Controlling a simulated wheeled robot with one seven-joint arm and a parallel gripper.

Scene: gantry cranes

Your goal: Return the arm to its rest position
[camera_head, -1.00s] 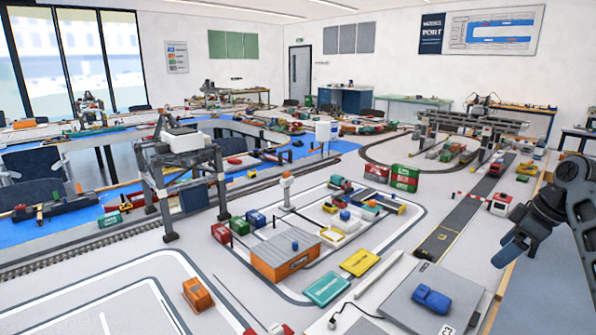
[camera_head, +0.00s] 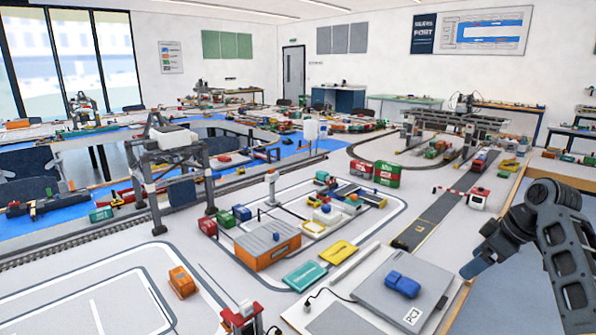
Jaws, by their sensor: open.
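My gripper (camera_head: 478,266) hangs at the end of my dark arm on the right side of the head view. It points down and to the left, its bluish tips over the right border of the model table. It is open, and I see nothing between its fingers. The tips are small and partly seen edge-on. A blue block (camera_head: 403,284) rests on a grey plate (camera_head: 375,291) to the left of the gripper, clearly apart from it.
A gantry crane (camera_head: 170,165) stands at the left, another (camera_head: 455,122) at the back right. Red and green containers (camera_head: 387,174), an orange-sided building (camera_head: 268,250), yellow (camera_head: 337,251) and teal (camera_head: 305,275) plates lie mid-table. A red-and-white piece (camera_head: 240,318) stands at the front edge.

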